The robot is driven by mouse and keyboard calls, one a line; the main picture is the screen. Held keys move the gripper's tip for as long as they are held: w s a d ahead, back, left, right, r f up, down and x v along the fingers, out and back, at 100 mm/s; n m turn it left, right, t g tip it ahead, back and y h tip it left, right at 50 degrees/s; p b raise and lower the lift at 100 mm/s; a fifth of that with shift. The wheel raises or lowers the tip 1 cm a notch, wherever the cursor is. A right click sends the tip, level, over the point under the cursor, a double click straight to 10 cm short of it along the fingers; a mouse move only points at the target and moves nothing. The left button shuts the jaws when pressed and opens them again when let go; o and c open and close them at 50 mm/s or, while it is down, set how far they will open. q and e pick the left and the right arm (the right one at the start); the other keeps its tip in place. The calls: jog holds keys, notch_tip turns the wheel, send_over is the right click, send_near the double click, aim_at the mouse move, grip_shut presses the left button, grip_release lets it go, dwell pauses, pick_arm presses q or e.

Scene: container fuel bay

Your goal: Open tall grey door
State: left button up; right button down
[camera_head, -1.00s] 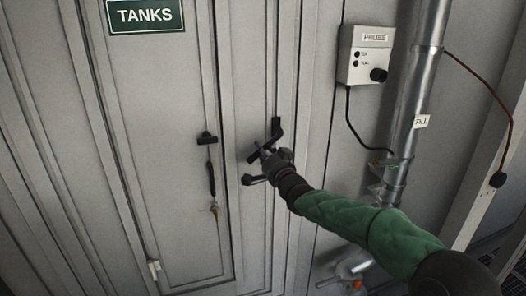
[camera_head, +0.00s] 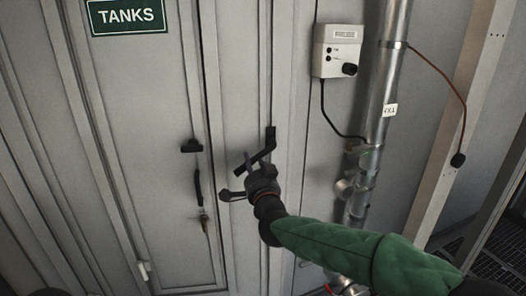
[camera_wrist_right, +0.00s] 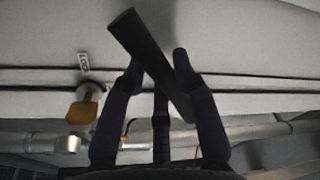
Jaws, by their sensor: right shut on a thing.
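The tall grey door (camera_head: 158,85) fills the left of the head view, with a green TANKS sign (camera_head: 127,16) near its top. It looks closed. A black lever handle (camera_head: 268,147) is on the grey panel right of the sign, its arm slanting down to the left. My right gripper (camera_head: 240,178) is at the lower end of this lever, shut on it. In the right wrist view the black bar (camera_wrist_right: 148,55) crosses between the fingers of my right gripper (camera_wrist_right: 157,68). The fingers hide part of the lever.
A black catch (camera_head: 191,146) and a dark pull (camera_head: 198,187) with keys below are left of the lever.

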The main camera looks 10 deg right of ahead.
jog(key=s+a+m+h+p, duration=0.1)
jog(key=s+a+h+p, duration=0.1)
jog(key=s, duration=1.2)
jog(key=shift+s+a+r+p, duration=0.3)
jog(key=shift+a+p, duration=0.35)
jog(key=shift+a, duration=0.35)
jog(key=c, duration=0.9)
grip_release()
jog(key=shift+s+f, duration=0.1)
jog(key=shift+c, duration=0.2)
jog(key=shift+f, duration=0.1)
